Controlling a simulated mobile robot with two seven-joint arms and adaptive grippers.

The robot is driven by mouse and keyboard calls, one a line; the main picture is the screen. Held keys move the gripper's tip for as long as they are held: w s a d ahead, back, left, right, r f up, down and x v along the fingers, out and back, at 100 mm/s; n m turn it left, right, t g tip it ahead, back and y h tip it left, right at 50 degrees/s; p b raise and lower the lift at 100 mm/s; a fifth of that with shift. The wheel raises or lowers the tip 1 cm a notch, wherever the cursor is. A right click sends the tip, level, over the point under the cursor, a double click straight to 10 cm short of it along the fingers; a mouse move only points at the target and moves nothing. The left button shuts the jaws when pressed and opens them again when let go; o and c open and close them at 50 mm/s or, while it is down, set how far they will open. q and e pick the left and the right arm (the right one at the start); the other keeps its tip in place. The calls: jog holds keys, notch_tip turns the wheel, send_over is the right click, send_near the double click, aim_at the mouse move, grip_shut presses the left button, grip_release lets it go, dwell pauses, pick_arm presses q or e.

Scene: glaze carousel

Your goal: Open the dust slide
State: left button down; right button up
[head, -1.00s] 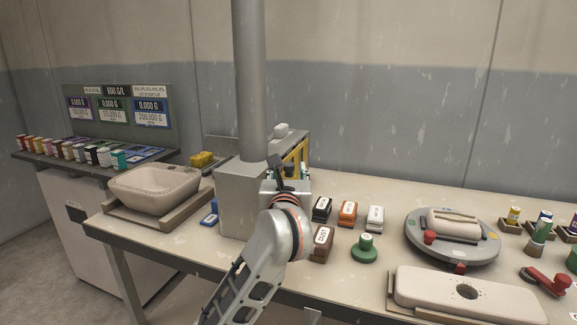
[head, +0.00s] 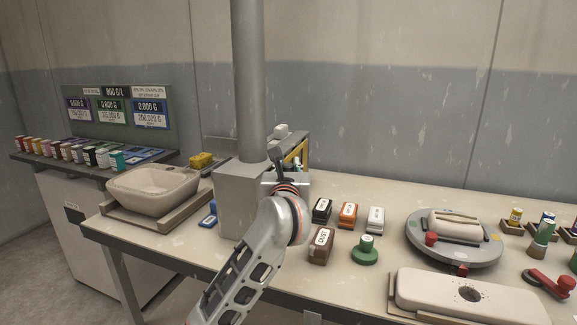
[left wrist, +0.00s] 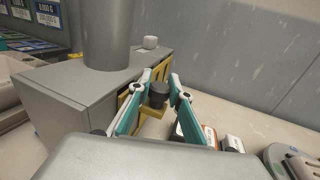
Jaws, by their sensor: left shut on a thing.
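In the left wrist view my left gripper (left wrist: 161,91) has its teal fingers on either side of a dark round knob (left wrist: 158,99) and is shut on it. The knob stands in front of a yellow frame (left wrist: 161,72) at the side of a grey box (left wrist: 62,98). In the head view the grey box (head: 236,200) has a thick pipe, and the yellow frame (head: 300,153) shows only in part. My left wrist hides the knob and fingertips there. How far the slide is open cannot be told. My right gripper is not in view.
A brown block marked DUST (head: 321,246) stands right of my left arm, near a green knob (head: 365,250). Black (head: 322,210), orange (head: 348,214) and white (head: 375,219) blocks stand behind. A turntable (head: 452,250) is further right. A basin (head: 152,188) sits left.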

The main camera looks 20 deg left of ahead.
pick_arm(q)
jog(key=s+p, duration=0.1)
jog(key=s, duration=0.3)
jog(key=shift+s+p, duration=0.35)
jog(key=shift+s, duration=0.05)
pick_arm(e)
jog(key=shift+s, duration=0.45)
pick_arm(q)
jog(key=c, duration=1.8)
grip_release()
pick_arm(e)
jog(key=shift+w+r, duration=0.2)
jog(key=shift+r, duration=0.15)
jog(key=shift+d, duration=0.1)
pick_arm(q)
jog(key=v, duration=1.2)
jog(key=shift+a, duration=0.15)
